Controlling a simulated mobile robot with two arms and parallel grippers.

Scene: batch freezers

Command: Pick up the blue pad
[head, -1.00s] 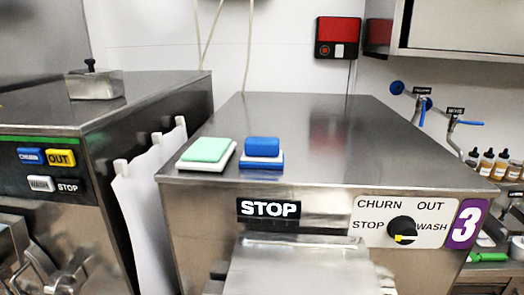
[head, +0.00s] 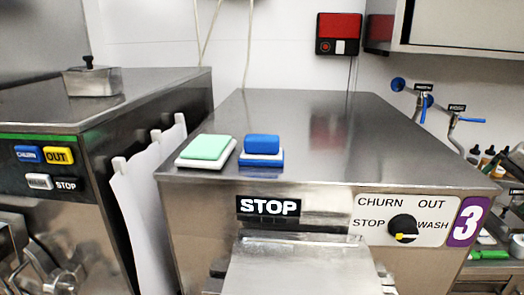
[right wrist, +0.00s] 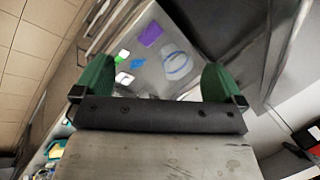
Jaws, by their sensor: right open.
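The blue pad (head: 262,145) lies on top of the steel batch freezer marked 3, near its front left edge. It rests on a white and blue base (head: 262,160). A pale green pad (head: 208,147) on a white base sits just left of it, apart from it. My right gripper (right wrist: 160,80) shows in the right wrist view with two green fingers spread wide and nothing between them. The blue pad cannot be made out in that view. Neither gripper shows in the head view.
Freezer 3's steel top (head: 340,130) is clear behind and right of the pads. A dial panel (head: 402,222) is on its front. Another freezer (head: 60,115) stands left, with a white sheet (head: 150,190) in the gap. Taps and bottles (head: 485,160) are at the right.

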